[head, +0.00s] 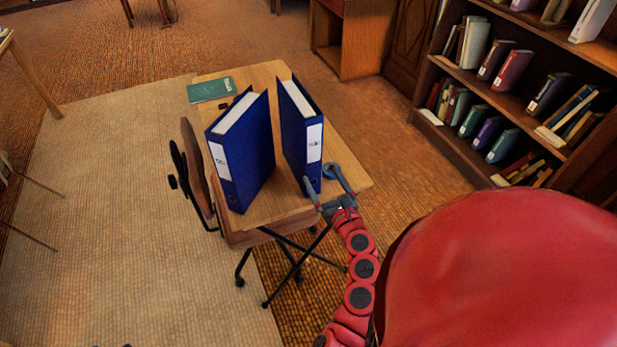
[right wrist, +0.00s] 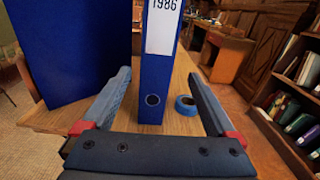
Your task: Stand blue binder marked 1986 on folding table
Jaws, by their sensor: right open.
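The blue binder marked 1986 (head: 297,133) stands upright on the wooden folding table (head: 262,80), with its white label facing me. In the right wrist view its spine (right wrist: 155,75) and the label reading 1986 show clearly. My right gripper (head: 320,174) is open at the low end of the spine. In the right wrist view the fingers (right wrist: 158,76) lie to either side of the spine with gaps; whether they reach past its front face I cannot tell.
A second blue binder (head: 242,150) stands left of it, also large in the right wrist view (right wrist: 70,50). A roll of blue tape (head: 329,171) lies right of the spine. A green book (head: 210,90) lies at the table's far left. A chair (head: 196,170) touches the left side; bookshelves (head: 500,100) stand right.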

